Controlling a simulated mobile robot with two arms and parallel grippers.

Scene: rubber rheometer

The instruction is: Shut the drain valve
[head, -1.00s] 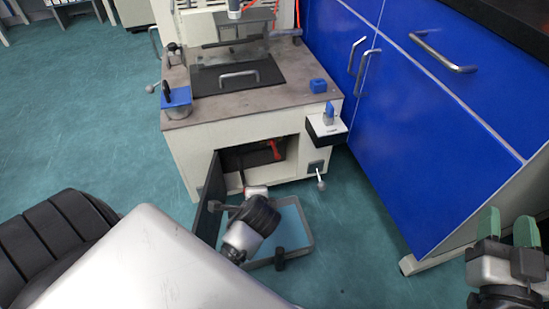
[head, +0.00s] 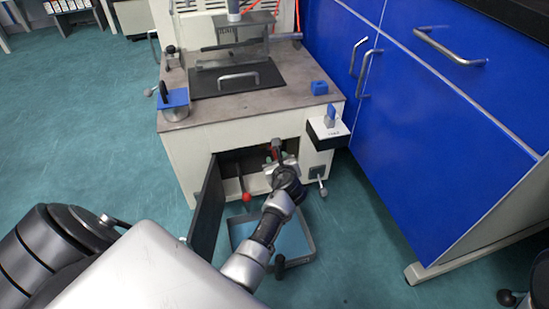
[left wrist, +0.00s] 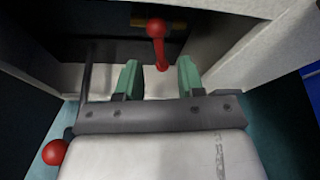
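The drain valve's red lever (left wrist: 158,45) hangs from a brass-coloured fitting inside the open cabinet of the rheometer. In the left wrist view its ball end is at the top and its narrow end points down, ahead of the gap between my fingers. The red lever also shows in the head view (head: 276,147), partly hidden by my gripper. My left gripper (left wrist: 157,82) has green fingertips spread apart with nothing held; in the head view it (head: 281,165) is at the cabinet opening. My right gripper is not visible.
A second red ball knob (head: 246,197) sits low at the opening, left of my gripper, also in the wrist view (left wrist: 54,152). The open dark door (head: 207,208) stands left of my arm. A tray (head: 311,247) lies on the floor below. Blue cabinets (head: 440,150) stand right.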

